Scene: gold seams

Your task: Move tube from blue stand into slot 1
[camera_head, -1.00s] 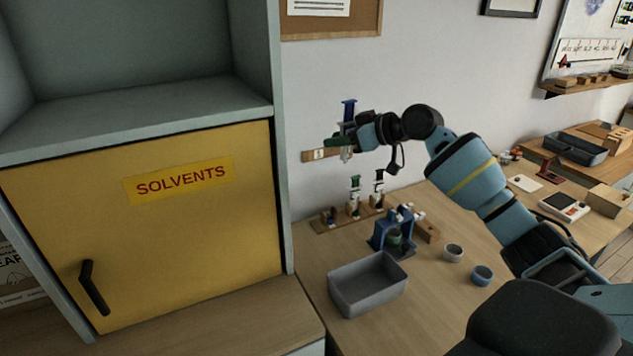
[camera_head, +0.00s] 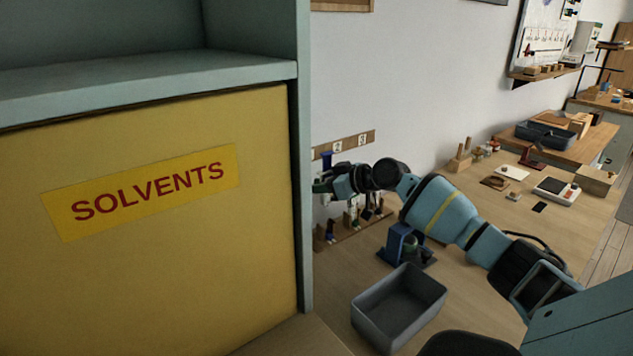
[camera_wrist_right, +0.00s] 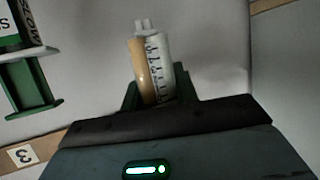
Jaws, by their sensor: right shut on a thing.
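In the right wrist view the tube (camera_wrist_right: 155,68) is tan and white with scale marks, between green fingers. The gripper is at the left end of the wooden rack (camera_head: 350,237), close to the cupboard edge. The tube's lower end is hidden, so I cannot tell whether it touches the rack. The blue stand (camera_head: 400,245) is to the right. The wall strip (camera_head: 350,143) shows labels 2 and 3. My left gripper is not in view.
Other tubes (camera_head: 353,212) stand in the rack beside the gripper. A yellow solvents cupboard (camera_head: 150,270) fills the left. A grey bin (camera_head: 398,310) sits in front of the stand. The bench right of the stand has some free room.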

